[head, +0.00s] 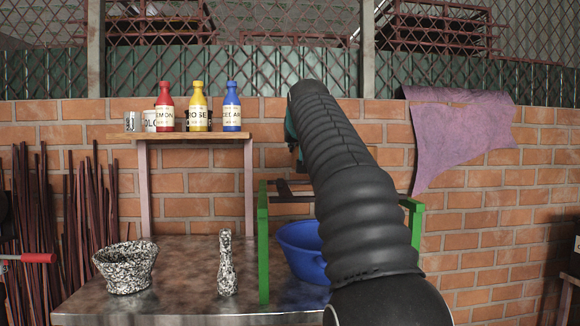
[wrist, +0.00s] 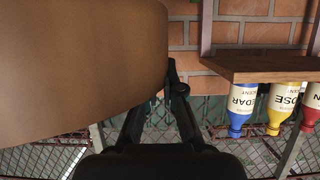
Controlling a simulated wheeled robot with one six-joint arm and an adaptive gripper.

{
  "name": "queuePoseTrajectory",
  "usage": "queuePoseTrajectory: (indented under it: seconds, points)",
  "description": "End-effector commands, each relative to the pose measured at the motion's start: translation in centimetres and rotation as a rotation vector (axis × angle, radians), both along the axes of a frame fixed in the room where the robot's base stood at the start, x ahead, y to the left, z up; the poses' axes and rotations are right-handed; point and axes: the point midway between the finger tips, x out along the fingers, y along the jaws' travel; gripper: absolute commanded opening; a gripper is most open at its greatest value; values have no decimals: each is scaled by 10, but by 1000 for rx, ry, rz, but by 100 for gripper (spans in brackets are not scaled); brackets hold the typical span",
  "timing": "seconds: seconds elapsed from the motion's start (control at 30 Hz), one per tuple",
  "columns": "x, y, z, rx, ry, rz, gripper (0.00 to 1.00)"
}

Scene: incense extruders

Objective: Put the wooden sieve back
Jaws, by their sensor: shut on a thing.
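The wooden sieve (wrist: 80,60) fills the upper left of the wrist view as a large, smooth, curved brown wall. My gripper (wrist: 174,88) is shut on its edge, with the dark fingers reaching up to its right side. The wrist view is upside down. In the head view my black ribbed arm reaches up and away, and it hides the gripper and the sieve. A green frame (head: 263,240) stands on the table behind my arm, with dark crossbars (head: 290,197) near its top.
A blue basin (head: 298,250) sits within the green frame. A speckled mortar (head: 125,268) and pestle (head: 226,265) stand on the table (head: 180,295) to its left. Lemon, rose and cedar bottles (head: 232,108) stand on a wooden shelf (head: 195,136) against the brick wall. A purple cloth (head: 458,125) hangs right.

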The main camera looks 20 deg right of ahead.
Motion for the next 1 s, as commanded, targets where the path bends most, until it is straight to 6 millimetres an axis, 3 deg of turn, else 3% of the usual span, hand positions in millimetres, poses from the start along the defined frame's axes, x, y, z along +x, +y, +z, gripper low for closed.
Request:
queuePoseTrajectory:
  seconds: [0.27,0.43,0.8,0.9,1.0]
  points:
    - [8,16,-15,-1,-2,0,0]
    - [8,15,-41,-1,-1,-1,0]
    - [8,15,-45,-1,-3,-1,0]
    - [9,15,-46,0,-1,-1,28]
    - [9,15,-46,0,-1,-1,31]
